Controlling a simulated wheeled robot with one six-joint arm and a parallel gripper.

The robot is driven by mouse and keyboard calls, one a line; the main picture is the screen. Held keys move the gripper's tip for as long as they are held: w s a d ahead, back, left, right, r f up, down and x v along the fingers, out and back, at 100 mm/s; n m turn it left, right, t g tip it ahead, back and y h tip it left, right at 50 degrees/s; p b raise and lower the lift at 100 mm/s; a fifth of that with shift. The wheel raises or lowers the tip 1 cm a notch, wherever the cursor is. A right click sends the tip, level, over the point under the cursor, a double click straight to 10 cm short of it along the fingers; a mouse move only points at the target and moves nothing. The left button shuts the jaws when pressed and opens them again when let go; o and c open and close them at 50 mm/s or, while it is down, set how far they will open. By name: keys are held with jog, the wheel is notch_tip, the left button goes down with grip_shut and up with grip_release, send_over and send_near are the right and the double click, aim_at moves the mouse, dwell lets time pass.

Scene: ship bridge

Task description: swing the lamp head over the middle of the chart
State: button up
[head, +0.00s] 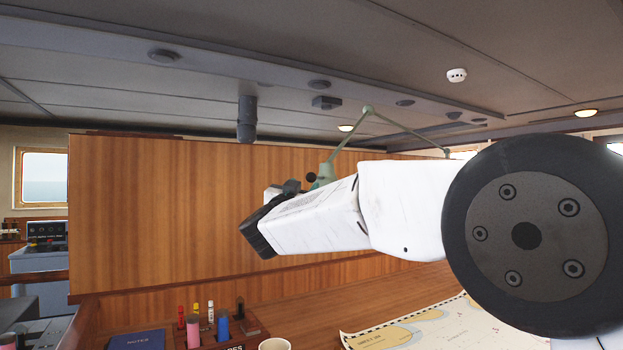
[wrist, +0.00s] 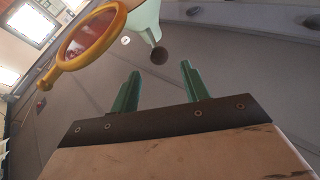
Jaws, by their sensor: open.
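The lamp's pale green head (head: 326,170) hangs from a thin jointed green arm (head: 345,135) in the head view, partly hidden behind my gripper and arm. A dark round knob (head: 311,177) sits at its left side. In the wrist view the lamp head (wrist: 146,20) is at the top, with the knob (wrist: 159,56) just beyond the gap between my fingertips. My gripper (wrist: 160,68) is open, its two green fingers apart with nothing between them. The chart (head: 430,325) lies on the wooden table at lower right, partly cut off by the picture edge and my arm.
A wooden holder (head: 258,337) with pens and bottles, a dark blue notebook (head: 135,340) and a cup (head: 274,344) stand at the table's near left. A wooden panel (head: 170,215) rises behind. A yellow-rimmed round thing (wrist: 118,18) shows at upper left in the wrist view.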

aim_at(310, 179)
jog(key=x, duration=0.7)
jog(key=shift+w+d, duration=0.1)
jog(key=shift+w, duration=0.1)
grip_shut()
